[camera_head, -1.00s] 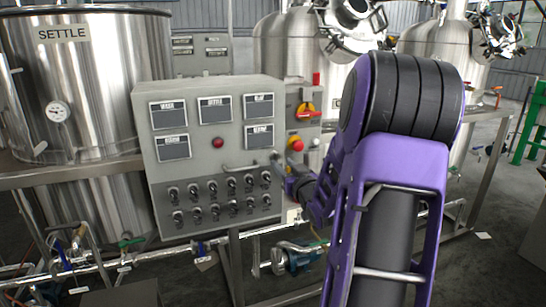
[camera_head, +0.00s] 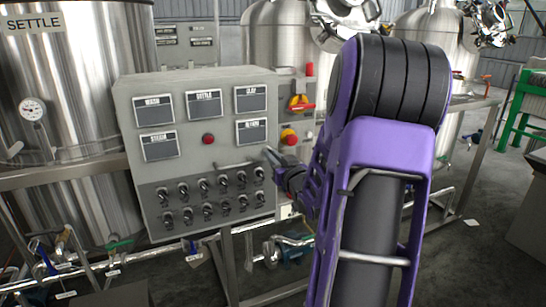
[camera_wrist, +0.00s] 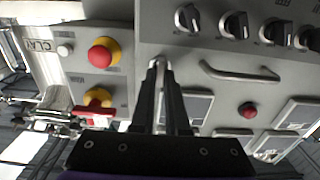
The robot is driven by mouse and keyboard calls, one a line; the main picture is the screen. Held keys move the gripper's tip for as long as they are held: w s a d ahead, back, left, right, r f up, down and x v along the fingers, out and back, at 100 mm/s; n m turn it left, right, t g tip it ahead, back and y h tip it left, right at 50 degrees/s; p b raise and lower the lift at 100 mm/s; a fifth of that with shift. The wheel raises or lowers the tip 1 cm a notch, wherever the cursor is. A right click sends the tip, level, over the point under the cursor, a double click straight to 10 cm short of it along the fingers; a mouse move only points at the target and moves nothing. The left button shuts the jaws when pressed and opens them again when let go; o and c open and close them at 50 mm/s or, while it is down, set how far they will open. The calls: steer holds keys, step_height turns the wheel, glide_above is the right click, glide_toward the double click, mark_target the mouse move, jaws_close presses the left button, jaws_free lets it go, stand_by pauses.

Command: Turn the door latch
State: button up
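The grey control cabinet (camera_head: 225,120) stands left of my arm in the head view. A small metal latch (camera_head: 270,155) shows at the right side of its front, by the dark fingers of my gripper (camera_head: 284,171). In the wrist view the cabinet front is seen upside down. There my gripper (camera_wrist: 160,72) has its two dark fingers close together with a narrow gap. The metal latch (camera_wrist: 158,62) shows between the fingertips, which hide most of it. The gripper looks shut on it. A fixed bar handle (camera_wrist: 240,75) lies apart, right of the fingertips.
Black switches (camera_wrist: 236,25) and a red lamp (camera_wrist: 248,110) are on the cabinet front. A red emergency button (camera_wrist: 101,53) and a red-yellow rotary switch (camera_wrist: 97,101) stand on a box close beside the gripper. Pipes (camera_head: 120,260) run below the cabinet; steel tanks (camera_head: 75,90) stand around.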

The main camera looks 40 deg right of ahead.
jaws_close()
steer(key=shift+m, duration=0.4)
steer(key=shift+d+f+m+p, duration=0.1)
steer(key=shift+m+p, duration=2.15)
steer(key=shift+m, duration=1.95)
steer(key=shift+d+m+p, duration=0.1)
steer(key=shift+m+p, duration=2.15)
steer(key=shift+m, duration=1.95)
steer(key=o, duration=0.6)
jaws_free()
steer(key=shift+c, duration=0.2)
